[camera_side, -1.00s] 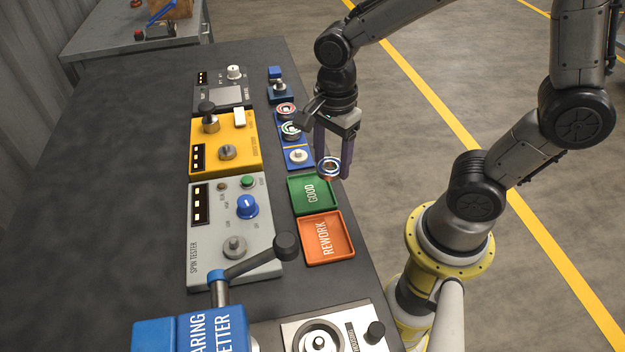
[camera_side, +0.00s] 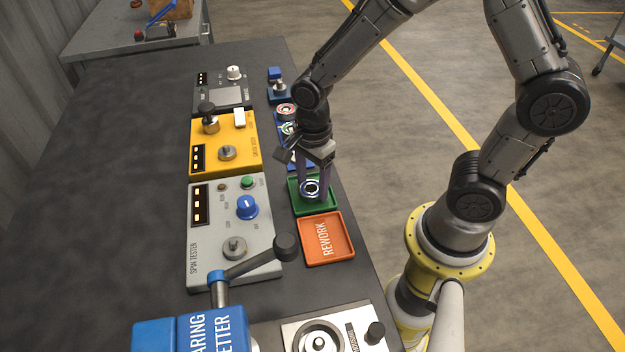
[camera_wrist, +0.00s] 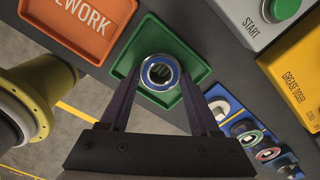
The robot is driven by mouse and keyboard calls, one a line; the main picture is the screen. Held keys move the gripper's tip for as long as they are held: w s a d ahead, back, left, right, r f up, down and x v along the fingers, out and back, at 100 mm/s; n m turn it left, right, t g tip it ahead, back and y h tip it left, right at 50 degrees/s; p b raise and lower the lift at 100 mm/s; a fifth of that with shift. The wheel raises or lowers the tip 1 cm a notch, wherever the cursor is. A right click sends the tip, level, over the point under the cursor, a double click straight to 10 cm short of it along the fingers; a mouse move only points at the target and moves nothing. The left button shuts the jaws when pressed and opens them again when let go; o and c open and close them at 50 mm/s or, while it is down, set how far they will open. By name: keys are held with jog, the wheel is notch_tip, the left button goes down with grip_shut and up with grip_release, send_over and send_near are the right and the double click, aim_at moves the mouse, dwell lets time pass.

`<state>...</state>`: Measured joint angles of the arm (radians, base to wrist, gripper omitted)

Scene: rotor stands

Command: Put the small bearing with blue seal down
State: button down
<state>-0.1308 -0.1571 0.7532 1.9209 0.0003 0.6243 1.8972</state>
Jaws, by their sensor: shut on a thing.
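The small bearing with blue seal (camera_side: 311,188) is a metal ring with a blue band; it also shows in the wrist view (camera_wrist: 160,73). My gripper (camera_side: 312,187) is shut on it, with one finger on each side. The bearing is over the green GOOD tray (camera_side: 330,206), within its outline in both views. I cannot tell whether it touches the tray floor. In the wrist view the green tray's rim (camera_wrist: 205,66) shows around the bearing and fingertips, and the bearing hides the tray's lettering.
The orange REWORK tray (camera_side: 327,240) is beside the green one and empty. The grey spin tester (camera_side: 215,262) and yellow grease doser (camera_side: 240,158) stand to the left. A blue rack (camera_wrist: 262,150) holds other bearings. A dark lever knob (camera_side: 287,247) juts out near the orange tray.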

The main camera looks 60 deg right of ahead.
jog(key=shift+f, duration=0.15)
jog(key=shift+c, duration=0.6)
grip_release()
notch_tip(320, 180, up, 11)
jog(key=s+d+r+n+t, duration=0.2)
jog(key=s+r+n, duration=0.2)
jog(key=n, duration=0.6)
jog(key=s+d+r+n+t, duration=0.1)
jog(key=s+r+n+t, duration=0.2)
jog(key=s+n, duration=0.5)
jog(key=shift+s+d+r+n+t, duration=0.35)
jog(key=shift+r+n, duration=0.35)
jog(key=shift+n, duration=0.4)
jog(key=shift+w, duration=0.1)
